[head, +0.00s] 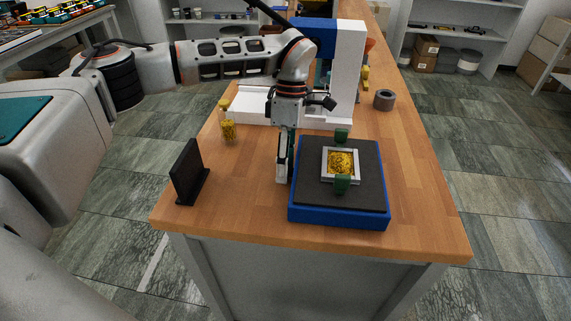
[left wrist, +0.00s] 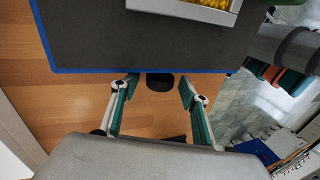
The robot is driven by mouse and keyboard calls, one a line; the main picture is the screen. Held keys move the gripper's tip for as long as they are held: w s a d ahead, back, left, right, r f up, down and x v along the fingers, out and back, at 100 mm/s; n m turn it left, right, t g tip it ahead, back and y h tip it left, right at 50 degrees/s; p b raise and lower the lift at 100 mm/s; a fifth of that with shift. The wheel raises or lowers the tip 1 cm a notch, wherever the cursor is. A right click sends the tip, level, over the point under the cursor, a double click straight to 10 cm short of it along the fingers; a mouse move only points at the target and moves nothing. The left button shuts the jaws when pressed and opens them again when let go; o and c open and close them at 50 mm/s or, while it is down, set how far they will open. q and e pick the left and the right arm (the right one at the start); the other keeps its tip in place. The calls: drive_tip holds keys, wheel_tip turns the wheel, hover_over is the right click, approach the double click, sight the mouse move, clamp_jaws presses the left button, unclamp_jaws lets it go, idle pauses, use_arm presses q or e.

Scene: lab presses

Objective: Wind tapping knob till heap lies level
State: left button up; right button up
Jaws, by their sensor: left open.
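The frame sits on the dark top of a blue tapping base (head: 335,217). A black round knob (left wrist: 160,82) sticks out from the base's blue edge in the left wrist view; in the head view I cannot make it out behind my gripper. My left gripper (head: 285,172) points down at the base's left side. Its fingers are open, one on each side of the knob in the left wrist view, with gaps visible. My right gripper is not in view.
A black upright stand (head: 187,174) is on the left of the wooden table (head: 250,222). A white-and-blue press (head: 347,65) and a grey ring (head: 384,99) are farther back.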

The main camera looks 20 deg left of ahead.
use_arm(q)
drive_tip(key=c, duration=1.1)
drive_tip(key=shift+s+r+t+p, duration=0.15)
drive_tip(key=shift+r+t+p, duration=0.15)
drive_tip(key=shift+t+p, duration=0.55)
drive_tip(key=shift+s+t+y+p, duration=0.1)
drive_tip(key=shift+t+y+p, duration=0.25)
drive_tip(key=shift+p, duration=0.75)
drive_tip(key=shift+s+d+t+p, duration=0.1)
drive_tip(key=shift+t+p, duration=0.2)
drive_tip(key=shift+s+f+t+y, duration=0.1)
drive_tip(key=shift+f+t+y, duration=0.2)
drive_tip(key=shift+t, duration=0.7)
drive_tip(key=shift+s+t+y, duration=0.1)
drive_tip(key=shift+t+y, duration=0.15)
drive_tip(key=shift+t, duration=0.55)
